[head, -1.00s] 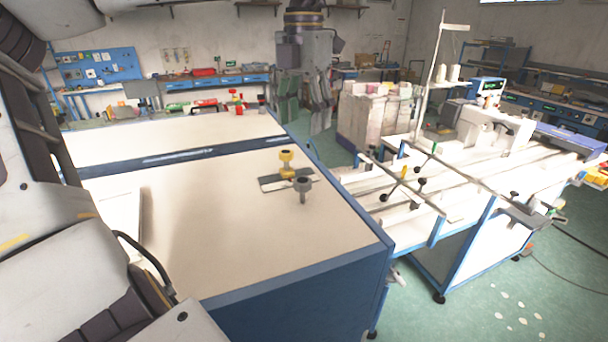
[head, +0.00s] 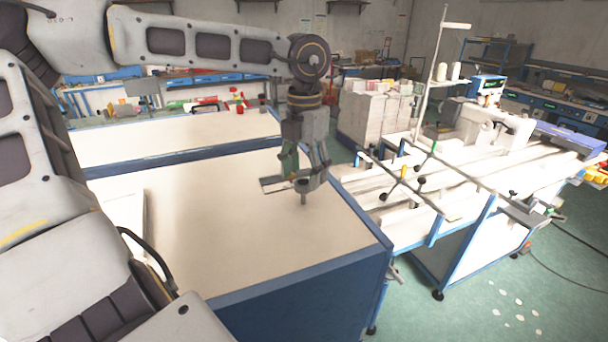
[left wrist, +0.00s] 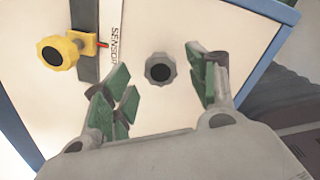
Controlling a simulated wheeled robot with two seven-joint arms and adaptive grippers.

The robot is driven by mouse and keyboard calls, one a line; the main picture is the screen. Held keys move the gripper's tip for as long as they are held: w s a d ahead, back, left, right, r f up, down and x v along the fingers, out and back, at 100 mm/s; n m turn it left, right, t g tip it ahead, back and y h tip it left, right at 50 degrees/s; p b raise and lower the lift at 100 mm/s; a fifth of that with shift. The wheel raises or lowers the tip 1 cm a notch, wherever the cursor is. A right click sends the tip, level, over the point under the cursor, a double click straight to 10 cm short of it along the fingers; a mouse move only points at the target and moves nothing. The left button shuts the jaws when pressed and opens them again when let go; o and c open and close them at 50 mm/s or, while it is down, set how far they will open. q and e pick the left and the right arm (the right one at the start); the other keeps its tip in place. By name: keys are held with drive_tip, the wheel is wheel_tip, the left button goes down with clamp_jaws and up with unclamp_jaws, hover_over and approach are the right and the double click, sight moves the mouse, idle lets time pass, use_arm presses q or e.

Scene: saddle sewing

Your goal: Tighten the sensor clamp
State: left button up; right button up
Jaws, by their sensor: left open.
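A grey round knob (head: 303,185) on a stem stands at the right part of the white table top; it also shows in the left wrist view (left wrist: 160,68). A yellow knob (left wrist: 57,52) is to its left in the left wrist view, on a dark strip (left wrist: 88,18) beside a white label whose visible letters begin "SENSO". In the head view the yellow knob is hidden behind my left gripper (head: 303,166). My left gripper points down over the grey knob, its green-padded fingers (left wrist: 158,86) open and apart. The knob shows between the fingertips in the left wrist view; contact cannot be told. My right gripper is not in view.
The white table top (head: 220,240) is clear in front, with its blue edge close on the right. A rail bench (head: 450,180) with black-knobbed levers stands to the right. A second white table (head: 150,140) lies behind.

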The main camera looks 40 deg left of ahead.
use_arm(q)
drive_tip(key=shift+f, duration=1)
drive_tip(key=c, duration=1)
drive_tip(key=shift+c, duration=0.2)
